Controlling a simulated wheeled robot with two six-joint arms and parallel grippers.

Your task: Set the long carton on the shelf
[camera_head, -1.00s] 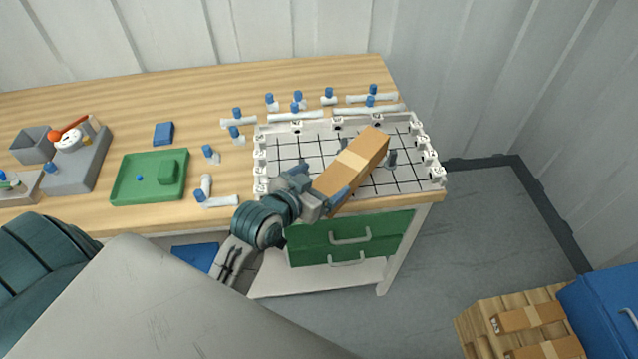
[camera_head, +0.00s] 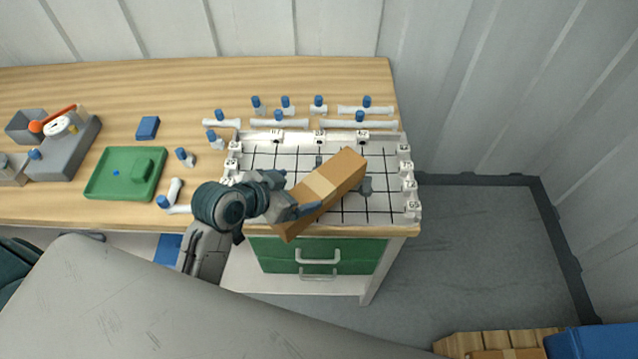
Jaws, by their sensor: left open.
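The long brown carton (camera_head: 336,180) with a paler tape band lies at a slant across the front of the gridded white board. Its near end reaches past the bench's front edge, above the green drawers. My left gripper (camera_head: 300,208) is at the carton's near left side, its jaws open; a finger shows against the carton's side. The other finger is not clear, and I cannot tell whether the carton rests on the board or hangs above it. A white lower shelf (camera_head: 246,277) shows under the bench. My right gripper is not in view.
A green tray (camera_head: 100,183) is further left. Crates with a blue bin (camera_head: 595,343) are at the lower right.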

